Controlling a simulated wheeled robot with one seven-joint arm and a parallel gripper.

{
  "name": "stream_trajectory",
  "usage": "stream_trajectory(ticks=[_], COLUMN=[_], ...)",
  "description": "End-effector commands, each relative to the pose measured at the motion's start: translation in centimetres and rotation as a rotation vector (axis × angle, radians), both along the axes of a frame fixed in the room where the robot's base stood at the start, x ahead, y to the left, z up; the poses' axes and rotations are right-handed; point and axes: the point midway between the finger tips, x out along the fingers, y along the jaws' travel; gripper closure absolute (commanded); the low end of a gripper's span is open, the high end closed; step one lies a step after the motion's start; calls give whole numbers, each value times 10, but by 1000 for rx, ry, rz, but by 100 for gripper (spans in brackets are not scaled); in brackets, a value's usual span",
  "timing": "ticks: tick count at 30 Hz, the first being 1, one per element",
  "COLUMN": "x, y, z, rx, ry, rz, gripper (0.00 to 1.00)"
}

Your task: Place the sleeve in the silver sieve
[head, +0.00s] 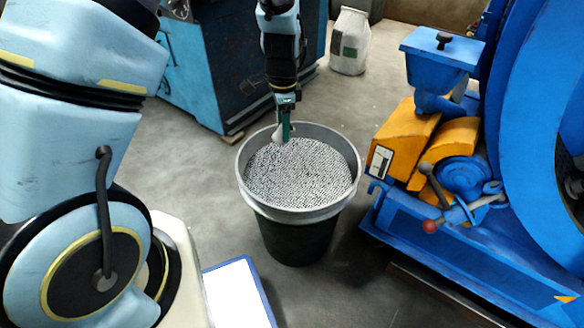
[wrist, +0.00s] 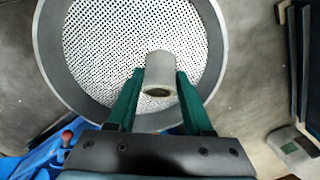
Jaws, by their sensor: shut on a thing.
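The sleeve (wrist: 160,72) is a short grey cylinder with a dark hole in its near end. My gripper (wrist: 160,88) is shut on it, with one green finger on each side. In the head view my gripper (head: 284,128) is over the far-left part of the silver sieve (head: 300,215), and the sleeve (head: 277,135) shows as a small pale shape at the fingertips. The sieve is round with a perforated floor and a metal rim, and sits on a dark bin. In the wrist view the sieve (wrist: 50,60) lies behind the sleeve. I cannot tell the exact height of the sleeve above the mesh.
A large blue machine (head: 535,130) with orange parts stands to the right. A blue cabinet (head: 235,65) stands behind the sieve. A white board with a blue edge (head: 235,295) is at the lower left. Grey floor surrounds the bin.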

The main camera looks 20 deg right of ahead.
Motion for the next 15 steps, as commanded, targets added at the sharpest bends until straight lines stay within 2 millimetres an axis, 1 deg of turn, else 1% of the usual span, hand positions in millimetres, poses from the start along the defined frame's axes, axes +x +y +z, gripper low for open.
stream_trajectory(ticks=[1,4,7,11,15], x=[-1,0,0,0,0], y=[1,1,1,1,1], z=[-14,-32,-43,-50,-69], rx=[4,3,2,1,2], ry=[2,2,1,1,2], rz=[0,2,1,3,3], gripper=[100,100,100,100,100])
